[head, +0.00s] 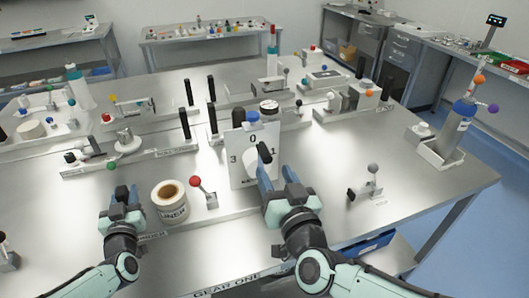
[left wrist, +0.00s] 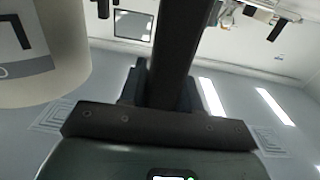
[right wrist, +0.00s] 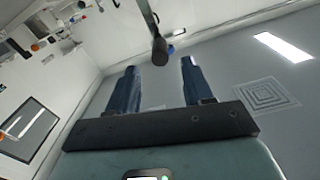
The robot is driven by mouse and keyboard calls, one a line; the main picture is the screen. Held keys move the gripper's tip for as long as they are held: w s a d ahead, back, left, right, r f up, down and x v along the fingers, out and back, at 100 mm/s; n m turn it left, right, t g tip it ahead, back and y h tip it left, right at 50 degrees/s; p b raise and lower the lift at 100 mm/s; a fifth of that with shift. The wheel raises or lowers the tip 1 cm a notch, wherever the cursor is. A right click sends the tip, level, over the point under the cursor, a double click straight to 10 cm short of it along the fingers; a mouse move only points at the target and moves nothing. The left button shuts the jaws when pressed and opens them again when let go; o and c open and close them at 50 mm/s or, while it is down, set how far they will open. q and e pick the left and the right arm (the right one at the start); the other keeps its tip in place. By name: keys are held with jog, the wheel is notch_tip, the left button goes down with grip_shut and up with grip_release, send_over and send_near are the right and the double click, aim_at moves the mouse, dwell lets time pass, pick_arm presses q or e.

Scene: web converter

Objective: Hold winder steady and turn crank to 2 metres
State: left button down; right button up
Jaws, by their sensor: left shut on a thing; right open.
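The winder's white dial board (head: 238,172) stands upright near the middle of the table in the head view. It shows 0 at the top, 3 at left and 1 at right; its lower part is partly covered. A black crank grip (head: 264,152) sticks out in front of it. My right gripper (head: 268,170) is open at this grip. In the right wrist view, the dark-tipped crank rod (right wrist: 160,50) reaches between the open fingertips. My left gripper (head: 122,198) is shut on a black upright post, which fills the middle of the left wrist view (left wrist: 178,50).
A white liner roll (head: 170,203) stands just right of my left gripper. A red-knobbed lever (head: 196,184) is beside it. A small grey-knobbed stand (head: 373,178) is at right. Black posts (head: 184,125) stand behind. The right front table top is mostly clear.

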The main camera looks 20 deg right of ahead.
aim_at(268, 161)
jog(key=w, duration=0.8)
jog(key=shift+w+d, duration=0.15)
grip_shut()
